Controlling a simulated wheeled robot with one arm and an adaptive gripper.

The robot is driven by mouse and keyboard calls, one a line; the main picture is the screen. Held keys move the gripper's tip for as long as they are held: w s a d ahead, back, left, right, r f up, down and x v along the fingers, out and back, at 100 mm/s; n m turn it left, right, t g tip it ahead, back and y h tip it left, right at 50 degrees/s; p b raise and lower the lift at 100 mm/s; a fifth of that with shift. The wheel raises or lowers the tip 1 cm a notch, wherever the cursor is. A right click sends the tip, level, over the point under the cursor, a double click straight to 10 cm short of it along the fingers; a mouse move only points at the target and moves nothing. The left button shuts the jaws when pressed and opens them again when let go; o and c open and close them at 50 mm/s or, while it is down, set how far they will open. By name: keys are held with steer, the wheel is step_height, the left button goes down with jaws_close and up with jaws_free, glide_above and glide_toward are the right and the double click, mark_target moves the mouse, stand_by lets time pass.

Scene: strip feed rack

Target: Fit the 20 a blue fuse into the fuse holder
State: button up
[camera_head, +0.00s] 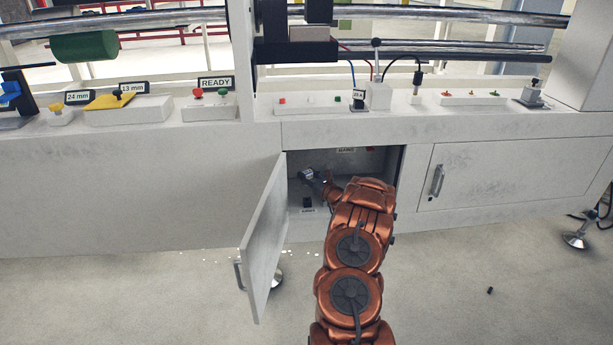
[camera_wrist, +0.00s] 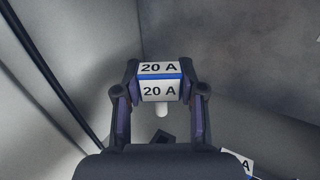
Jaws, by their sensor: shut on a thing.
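In the wrist view my gripper (camera_wrist: 160,92) is shut on the fuse (camera_wrist: 159,76), a white block with a blue band and two "20 A" faces. A white stub shows just below it. In the head view my gripper (camera_head: 308,176) is inside the open cabinet, partly hidden by my copper arm; the fuse is too small there to make out clearly. A small dark block (camera_head: 307,202) sits low in the cabinet; a dark shape (camera_wrist: 168,136) also shows beyond the fuse in the wrist view. On the bench top, a "20 A" label (camera_head: 358,94) stands at a small dark part. I cannot tell which is the fuse holder.
The cabinet door (camera_head: 265,240) is swung open to the left of my arm. A "MAINS" label (camera_head: 346,150) is at the cabinet's top. A closed door with a handle (camera_head: 437,180) is to the right. In the wrist view, walls are close on the left.

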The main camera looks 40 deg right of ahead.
steer(key=shift+a+f+b, duration=0.1)
steer(key=shift+f+b, duration=1.05)
steer(key=shift+f, duration=1.75)
steer(key=shift+b, duration=0.9)
steer(key=shift+f+b, duration=1.45)
steer(key=shift+f, duration=0.4)
steer(key=o, duration=1)
steer(key=shift+s, duration=0.1)
steer(key=s, duration=0.4)
steer(key=s+a, duration=0.1)
steer(key=s, duration=0.6)
steer(key=shift+s+a, duration=0.25)
steer(key=shift+s, duration=0.15)
